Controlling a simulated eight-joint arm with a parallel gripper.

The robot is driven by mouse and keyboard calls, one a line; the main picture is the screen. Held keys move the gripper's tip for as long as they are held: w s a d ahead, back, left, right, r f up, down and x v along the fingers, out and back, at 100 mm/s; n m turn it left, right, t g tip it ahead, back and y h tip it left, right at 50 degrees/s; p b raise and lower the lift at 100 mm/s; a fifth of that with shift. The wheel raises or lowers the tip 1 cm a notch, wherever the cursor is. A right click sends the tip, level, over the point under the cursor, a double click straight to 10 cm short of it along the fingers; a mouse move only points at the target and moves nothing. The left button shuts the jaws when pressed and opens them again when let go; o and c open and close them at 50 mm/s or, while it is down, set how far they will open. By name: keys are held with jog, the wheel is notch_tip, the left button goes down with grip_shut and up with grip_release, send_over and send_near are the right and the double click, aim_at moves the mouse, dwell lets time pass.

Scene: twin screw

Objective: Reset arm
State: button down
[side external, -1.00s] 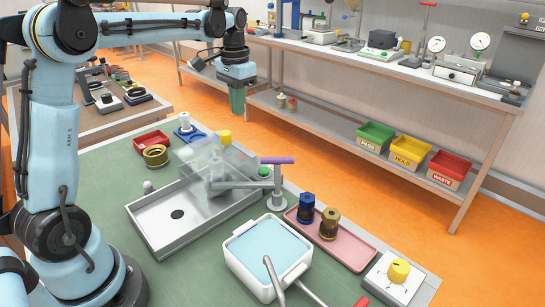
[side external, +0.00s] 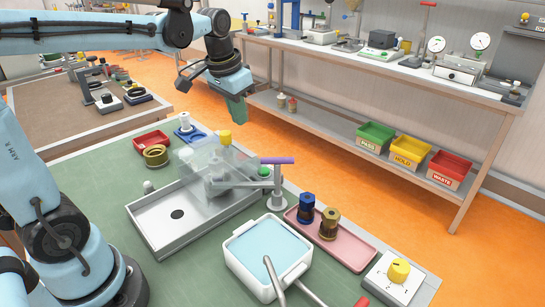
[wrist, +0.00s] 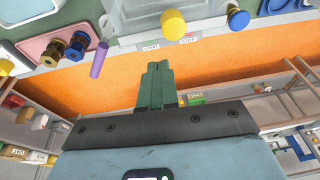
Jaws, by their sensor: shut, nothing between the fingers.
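My gripper (side external: 238,110) has green fingers and hangs in the air beyond the far edge of the green bench, in front of the long shelf table. In the wrist view the green fingers (wrist: 157,80) are together with nothing between them. The gripper touches nothing and is apart from every object on the bench.
The green bench (side external: 120,225) holds a grey tray (side external: 153,238) with a clear cover, a purple-handled lever (side external: 278,161), a white basin (side external: 240,272), a pink tray (side external: 355,255) with blue and brass fittings, and a yellow-knob box (side external: 398,271). Orange floor (side external: 300,155) lies beyond.

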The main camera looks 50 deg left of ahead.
jog(key=s+d+f+t, duration=0.4)
jog(key=s+d, duration=0.3)
jog(key=s, duration=0.2)
jog(key=shift+s+d+f+h, duration=0.15)
jog(key=shift+d+f+h, duration=0.15)
jog(key=shift+f, duration=0.3)
jog(key=shift+r, duration=0.1)
jog(key=shift+r, duration=2.3)
jog(key=shift+f, duration=2.4)
